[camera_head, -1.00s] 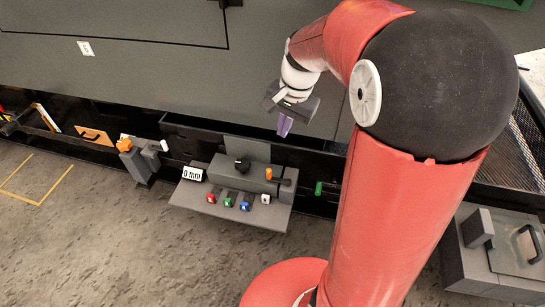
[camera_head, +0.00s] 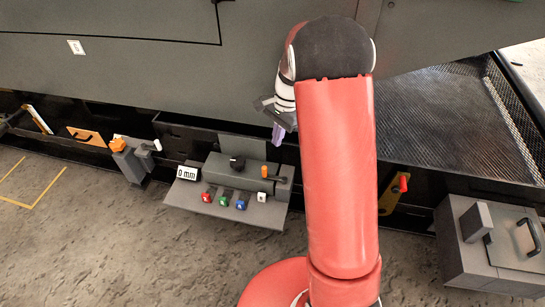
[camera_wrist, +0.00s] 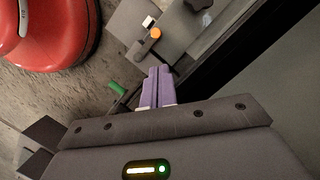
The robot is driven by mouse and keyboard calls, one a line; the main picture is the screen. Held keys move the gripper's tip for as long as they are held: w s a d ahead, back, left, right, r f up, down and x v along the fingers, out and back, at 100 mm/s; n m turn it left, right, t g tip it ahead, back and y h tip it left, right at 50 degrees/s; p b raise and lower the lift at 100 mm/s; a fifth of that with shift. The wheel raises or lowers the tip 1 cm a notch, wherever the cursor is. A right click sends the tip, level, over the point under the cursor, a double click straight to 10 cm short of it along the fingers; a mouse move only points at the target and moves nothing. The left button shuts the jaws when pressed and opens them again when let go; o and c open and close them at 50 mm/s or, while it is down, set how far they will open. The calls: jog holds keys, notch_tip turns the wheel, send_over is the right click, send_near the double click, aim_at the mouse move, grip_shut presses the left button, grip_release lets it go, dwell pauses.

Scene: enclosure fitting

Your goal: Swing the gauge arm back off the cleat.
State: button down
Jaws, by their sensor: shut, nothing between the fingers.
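A grey block fixture (camera_head: 240,172) stands low in front of the machine, with a "0 mm" display (camera_head: 187,173) at its left. A short dark arm (camera_head: 280,179) with an orange knob (camera_head: 264,171) sits at its right end; it may be the gauge arm. The orange knob also shows in the wrist view (camera_wrist: 155,33). I cannot make out the cleat. My gripper (camera_head: 278,134), with purple fingers, is shut and empty, apart from the fixture in the picture. Its fingertips (camera_wrist: 158,70) point toward the fixture in the wrist view.
A black knob (camera_head: 237,162) and several coloured buttons are on the fixture. A green handle (camera_wrist: 117,88) shows in the wrist view. A yellow bracket with a red knob (camera_head: 403,183) and a grey box (camera_head: 490,245) stand right. An orange-knobbed post (camera_head: 127,160) stands left.

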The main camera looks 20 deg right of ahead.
jog(key=b, duration=0.2)
send_near(268, 175)
jog(key=x, duration=0.3)
jog(key=w+x, duration=0.1)
jog(key=x, duration=0.1)
jog(key=shift+d+f, duration=0.25)
jog(key=shift+s+a+n+p, duration=0.25)
jog(key=shift+n+p, duration=0.25)
jog(key=shift+n, duration=0.3)
jog(key=n, duration=0.1)
jog(key=s+a+n+g, duration=0.1)
jog(key=n, duration=0.1)
jog(key=shift+a+h+p, duration=0.1)
jog(key=shift+h+p, duration=0.25)
jog(key=shift+h, duration=0.05)
jog(key=s+n+h+p, duration=0.1)
jog(key=s+n+h, duration=0.2)
jog(key=n, duration=1)
jog(key=shift+s+n, duration=0.4)
jog(key=shift+s, duration=1.1)
jog(key=shift+r, duration=0.1)
